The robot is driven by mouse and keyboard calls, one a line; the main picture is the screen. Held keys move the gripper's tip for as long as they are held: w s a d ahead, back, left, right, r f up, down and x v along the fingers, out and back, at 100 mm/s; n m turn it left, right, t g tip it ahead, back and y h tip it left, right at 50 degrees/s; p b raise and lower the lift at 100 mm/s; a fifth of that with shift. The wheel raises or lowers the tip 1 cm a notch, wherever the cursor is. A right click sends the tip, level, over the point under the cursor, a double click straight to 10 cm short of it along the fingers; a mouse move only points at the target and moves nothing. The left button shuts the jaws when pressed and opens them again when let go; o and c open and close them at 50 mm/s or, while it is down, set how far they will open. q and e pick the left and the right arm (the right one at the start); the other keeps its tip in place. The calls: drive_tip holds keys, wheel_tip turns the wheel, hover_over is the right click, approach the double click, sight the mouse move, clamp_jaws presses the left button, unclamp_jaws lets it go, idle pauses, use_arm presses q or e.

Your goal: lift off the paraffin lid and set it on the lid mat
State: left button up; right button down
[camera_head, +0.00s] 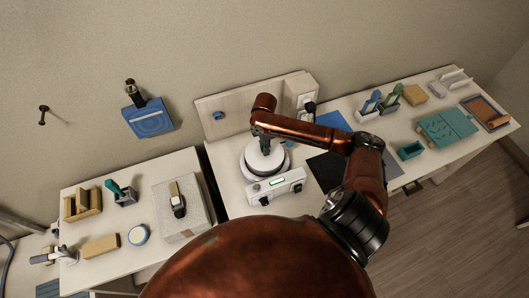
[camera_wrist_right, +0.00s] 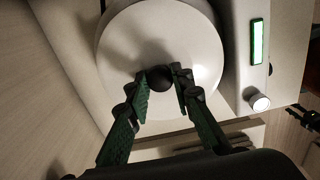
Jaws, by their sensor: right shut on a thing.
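The paraffin lid (camera_head: 256,161) is a round white disc with a dark knob, at the white warmer (camera_head: 277,187) in the middle of the bench. In the wrist view the lid (camera_wrist_right: 129,47) fills the upper middle, with its knob (camera_wrist_right: 161,80) between my fingertips. My right gripper (camera_head: 265,148) points down from above and is shut on the knob; its green-black fingers also show in the wrist view (camera_wrist_right: 162,76). I cannot tell whether the lid touches the pot rim. A dark flat mat (camera_head: 326,172) lies right of the warmer, partly behind my right arm. My left gripper is out of view.
A blue flat piece (camera_head: 332,121) lies behind the dark mat. A wooden panel (camera_head: 237,106) stands behind the warmer. A grey box (camera_head: 183,207) and small items stand on the left table.

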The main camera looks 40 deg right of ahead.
drive_tip(key=shift+r+p, duration=0.45)
drive_tip(key=shift+p, duration=0.15)
idle(0.5)
drive_tip(key=shift+r+p, duration=0.95)
drive_tip(key=shift+p, duration=0.25)
drive_tip(key=shift+r+p, duration=0.65)
drive_tip(key=shift+r, duration=0.35)
drive_tip(key=shift+a, duration=0.1)
